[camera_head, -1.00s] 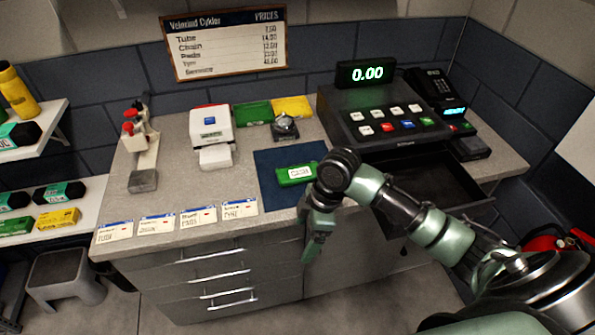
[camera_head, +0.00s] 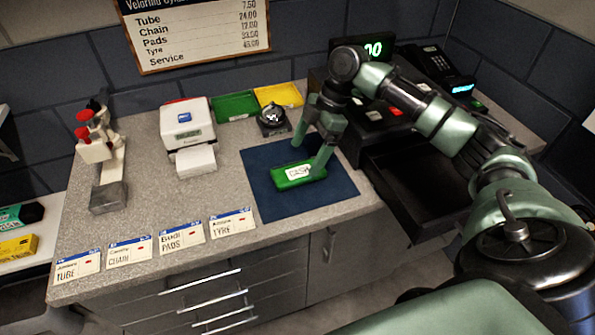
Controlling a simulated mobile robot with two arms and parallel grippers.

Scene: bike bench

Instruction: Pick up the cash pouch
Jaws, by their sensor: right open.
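The cash pouch (camera_head: 292,177) is a green, flat pouch with a white "CASH" label. It lies on a dark blue mat (camera_head: 341,188) on the grey counter. My right gripper (camera_head: 309,160) is open and points down just above the pouch, with one finger near the pouch's right end and the other further back. I cannot tell whether a finger touches the pouch. My left gripper is not in view.
An open, dark cash drawer (camera_head: 425,195) juts out right of the mat beneath the register. A card printer (camera_head: 188,128), green tray (camera_head: 235,106), yellow tray (camera_head: 279,95) and round dial device (camera_head: 272,118) stand behind. Several price cards (camera_head: 182,236) line the front edge.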

